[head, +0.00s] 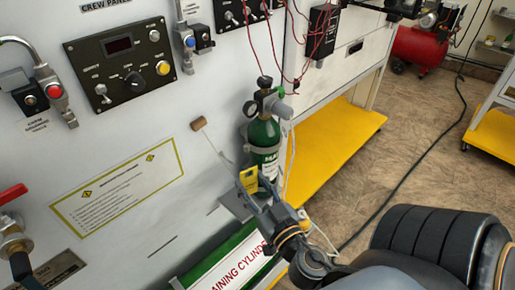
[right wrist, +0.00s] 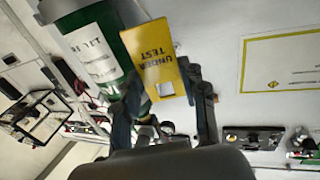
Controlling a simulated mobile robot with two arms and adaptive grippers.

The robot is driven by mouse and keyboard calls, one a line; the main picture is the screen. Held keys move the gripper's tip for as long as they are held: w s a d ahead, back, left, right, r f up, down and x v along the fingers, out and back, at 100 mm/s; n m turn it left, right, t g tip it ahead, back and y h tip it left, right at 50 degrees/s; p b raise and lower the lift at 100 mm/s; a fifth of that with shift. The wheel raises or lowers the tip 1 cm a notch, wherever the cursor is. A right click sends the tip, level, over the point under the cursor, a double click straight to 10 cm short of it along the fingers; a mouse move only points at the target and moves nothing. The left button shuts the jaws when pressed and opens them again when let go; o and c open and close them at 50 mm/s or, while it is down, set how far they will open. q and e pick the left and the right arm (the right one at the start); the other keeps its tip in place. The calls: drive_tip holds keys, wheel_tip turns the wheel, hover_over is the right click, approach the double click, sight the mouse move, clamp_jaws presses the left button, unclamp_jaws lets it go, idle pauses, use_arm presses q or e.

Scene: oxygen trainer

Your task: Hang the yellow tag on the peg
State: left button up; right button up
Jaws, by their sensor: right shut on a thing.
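The yellow tag (head: 249,180) is in my right gripper (head: 257,196), in front of the lower part of the green cylinder. In the right wrist view the tag (right wrist: 158,60) reads "UNDER TEST" and sits between the fingers of the gripper (right wrist: 163,88), which are shut on it. A short brown peg (head: 198,124) stands out from the white panel, up and left of the tag in the head view. A thin pale line runs between peg and tag; I cannot tell what it is. My left gripper is not in view.
The green cylinder (head: 263,137) with its valve and gauge stands close behind the tag. A printed notice (head: 118,187) is on the white panel at left. Red wires hang above the cylinder. A yellow platform (head: 330,140) lies right of it.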

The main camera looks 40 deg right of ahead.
sight(246, 183)
drive_tip(key=shift+w, duration=0.35)
drive_tip(key=shift+w+p, duration=0.3)
drive_tip(key=shift+w+a+f+p, duration=0.1)
drive_tip(key=shift+w+p, duration=0.65)
drive_tip(key=shift+w, duration=0.5)
drive_tip(key=shift+w+a+f, duration=0.1)
drive_tip(key=shift+w+f, duration=0.15)
drive_tip(key=shift+w, duration=0.4)
drive_tip(key=shift+w+a+f, duration=0.1)
drive_tip(key=shift+w+f, duration=0.1)
drive_tip(key=shift+w, duration=0.45)
drive_tip(key=shift+w+f, duration=0.25)
drive_tip(key=shift+w, duration=0.4)
